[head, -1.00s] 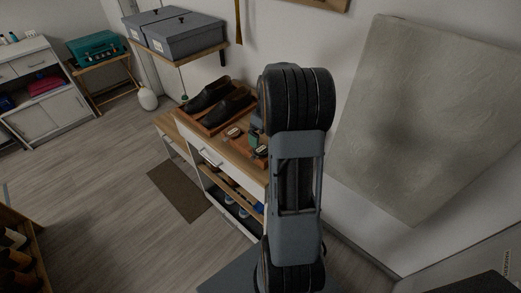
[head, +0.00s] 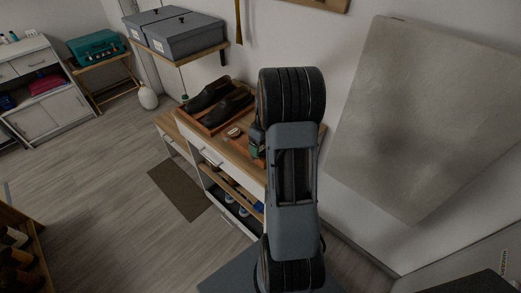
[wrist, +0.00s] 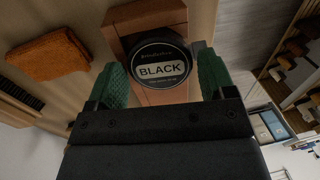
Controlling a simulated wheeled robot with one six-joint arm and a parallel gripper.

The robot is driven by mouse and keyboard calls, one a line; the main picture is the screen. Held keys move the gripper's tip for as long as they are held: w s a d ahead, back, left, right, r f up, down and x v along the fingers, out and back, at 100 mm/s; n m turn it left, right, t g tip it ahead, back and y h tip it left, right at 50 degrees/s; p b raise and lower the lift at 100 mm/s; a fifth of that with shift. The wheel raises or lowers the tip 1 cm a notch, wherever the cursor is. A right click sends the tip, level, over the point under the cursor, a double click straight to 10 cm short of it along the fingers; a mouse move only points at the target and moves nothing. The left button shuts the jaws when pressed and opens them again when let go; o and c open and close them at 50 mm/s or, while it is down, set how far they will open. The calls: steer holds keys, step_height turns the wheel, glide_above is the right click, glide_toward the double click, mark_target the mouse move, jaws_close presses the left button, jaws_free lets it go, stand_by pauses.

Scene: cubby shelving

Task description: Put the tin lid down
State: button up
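The tin lid (wrist: 161,67) is round and dark, with a pale label reading BLACK. In the wrist view it lies between the two green finger pads of my gripper (wrist: 162,78), its printed face towards the camera. The pads stand at its left and right edges, and my gripper looks shut on it. A reddish-brown wooden piece (wrist: 147,17) lies behind and below the lid; whether they touch is unclear. In the head view my gripper (head: 257,150) is low over the wooden bench top, partly hidden by my arm, and the lid is hidden there.
A tray with dark shoes (head: 222,104) lies farther back on the bench. An orange-brown cloth (wrist: 48,55) and a brush (wrist: 18,98) lie left in the wrist view. A pale panel (head: 425,120) is on the right wall.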

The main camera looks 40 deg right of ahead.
steer(key=c, duration=0.6)
steer(key=shift+c, duration=0.2)
